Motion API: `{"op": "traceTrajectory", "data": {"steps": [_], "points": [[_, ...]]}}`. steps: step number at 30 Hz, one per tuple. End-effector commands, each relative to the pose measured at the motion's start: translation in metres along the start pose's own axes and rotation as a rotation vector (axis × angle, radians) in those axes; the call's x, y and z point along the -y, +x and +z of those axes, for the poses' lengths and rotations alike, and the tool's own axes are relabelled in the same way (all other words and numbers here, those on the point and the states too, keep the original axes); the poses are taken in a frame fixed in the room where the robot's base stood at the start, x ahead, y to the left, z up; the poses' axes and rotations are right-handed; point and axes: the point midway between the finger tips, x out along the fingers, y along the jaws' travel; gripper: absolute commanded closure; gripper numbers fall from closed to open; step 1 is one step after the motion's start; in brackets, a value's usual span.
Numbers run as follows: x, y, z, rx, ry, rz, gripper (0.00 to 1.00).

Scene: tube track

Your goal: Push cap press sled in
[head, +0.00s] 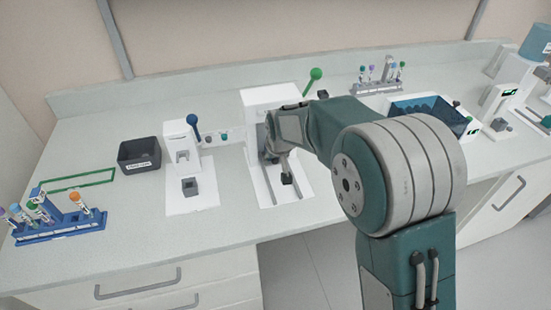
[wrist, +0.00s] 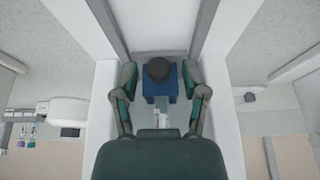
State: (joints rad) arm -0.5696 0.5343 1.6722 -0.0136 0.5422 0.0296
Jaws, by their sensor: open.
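The white cap press (head: 255,104) with a green-knobbed lever (head: 315,74) stands in the middle of the bench. Its base has two grey rails, and a small dark knob (head: 287,178) shows between them at the front. My gripper (head: 272,150) is low in front of the press, partly hidden by my own arm. In the wrist view, my gripper (wrist: 160,80) is open. Its fingers are on either side of a blue block (wrist: 160,92), the sled as it appears, with a black round knob (wrist: 158,68). Whether the fingers touch the block is unclear.
A second white press (head: 181,145) with a blue-knobbed lever stands to the left, with a grey block (head: 190,187) on its base. A dark bin (head: 139,154) and a blue tube rack (head: 60,225) are further left. A blue tray (head: 430,112) is to the right.

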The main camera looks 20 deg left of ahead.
Motion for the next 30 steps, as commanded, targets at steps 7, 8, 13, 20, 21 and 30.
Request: {"op": "traceTrajectory", "data": {"steps": [7,8,13,20,21,30], "points": [[-0.001,-0.001,0.0,-0.001,0.0,0.0,0.37],[-0.001,-0.002,0.0,-0.001,0.0,0.0,0.37],[-0.001,-0.013,-0.001,-0.004,0.0,0.0,0.37],[0.0,-0.058,-0.002,-0.006,0.0,0.0,0.37],[0.0,-0.067,-0.001,-0.004,0.0,0.0,0.37],[0.001,-0.112,-0.002,0.001,-0.001,0.001,0.37]]}}
